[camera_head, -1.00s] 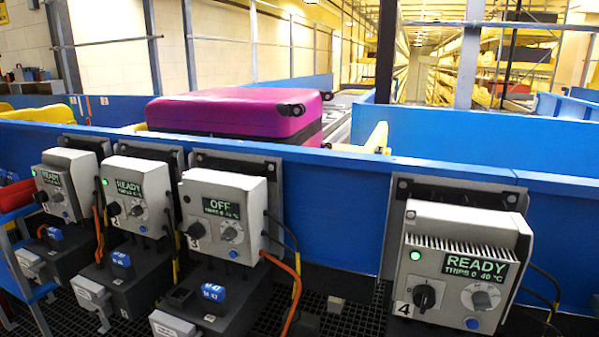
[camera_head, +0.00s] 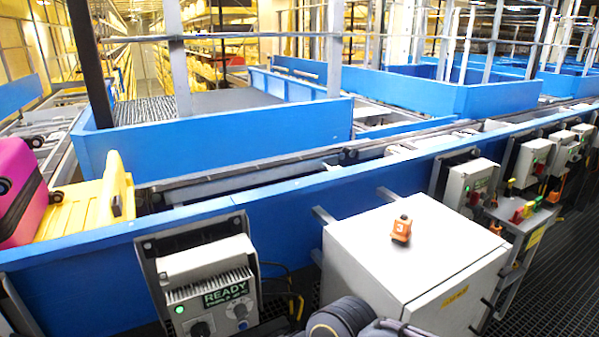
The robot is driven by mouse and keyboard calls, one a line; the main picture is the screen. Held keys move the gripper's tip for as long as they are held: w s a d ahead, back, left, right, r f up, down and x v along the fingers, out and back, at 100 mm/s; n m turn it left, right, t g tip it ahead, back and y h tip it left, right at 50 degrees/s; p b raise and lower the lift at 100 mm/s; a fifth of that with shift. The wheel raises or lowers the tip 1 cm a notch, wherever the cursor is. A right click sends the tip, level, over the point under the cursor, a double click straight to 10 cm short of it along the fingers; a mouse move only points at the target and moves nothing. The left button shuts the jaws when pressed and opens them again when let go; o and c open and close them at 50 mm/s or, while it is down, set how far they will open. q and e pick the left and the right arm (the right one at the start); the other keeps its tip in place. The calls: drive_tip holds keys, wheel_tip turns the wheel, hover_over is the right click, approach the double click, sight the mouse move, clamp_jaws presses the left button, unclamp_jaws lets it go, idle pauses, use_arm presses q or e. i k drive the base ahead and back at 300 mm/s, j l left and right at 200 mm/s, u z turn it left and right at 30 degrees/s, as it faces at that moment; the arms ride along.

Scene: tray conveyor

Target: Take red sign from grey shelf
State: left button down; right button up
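A grey shelf (camera_head: 519,231) juts out from the blue conveyor wall at the right, beyond the white cabinet. A small red item (camera_head: 518,215) is on it, close to several small yellow, green and orange pieces. It is too small to tell for certain that it is the red sign. Neither of my grippers shows. Only a dark rounded part of my arm shows at the bottom edge, below the white cabinet.
A white cabinet (camera_head: 420,255) stands in front of the conveyor wall, with an orange piece (camera_head: 401,229) marked 3 on top. A control box (camera_head: 212,285) reading READY hangs to its left. A magenta suitcase (camera_head: 18,190) is at the far left. Dark grating floor (camera_head: 560,270) is clear at the right.

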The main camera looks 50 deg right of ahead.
sight(515, 219)
drive_tip(key=z, duration=3.05)
drive_tip(key=i+l, duration=0.1)
drive_tip(key=l, duration=0.15)
drive_tip(key=i+l+z, duration=0.1)
drive_tip(key=l, duration=0.15)
drive_tip(key=i+l+z, duration=0.15)
drive_tip(key=i+l, duration=0.25)
drive_tip(key=i+l+z, duration=0.15)
drive_tip(key=i+l, duration=0.15)
drive_tip(key=i, duration=0.3)
drive_tip(key=i+l+z, duration=0.15)
drive_tip(key=i, duration=0.4)
drive_tip(key=i+u, duration=0.35)
drive_tip(key=i+l+u, duration=0.2)
drive_tip(key=i+u, duration=0.15)
drive_tip(key=i+l+u, duration=0.2)
drive_tip(key=u, duration=0.15)
drive_tip(key=i+u, duration=0.3)
drive_tip(key=u, duration=0.15)
drive_tip(key=i+l+u, duration=0.2)
drive_tip(key=u, duration=0.3)
drive_tip(key=i+l+u, duration=0.3)
drive_tip(key=u, duration=0.15)
drive_tip(key=i+l+u, duration=0.2)
drive_tip(key=l+u, duration=0.25)
drive_tip(key=i+l+u, duration=0.15)
drive_tip(key=u, duration=0.3)
drive_tip(key=k+l, duration=0.05)
drive_tip(key=l, duration=0.05)
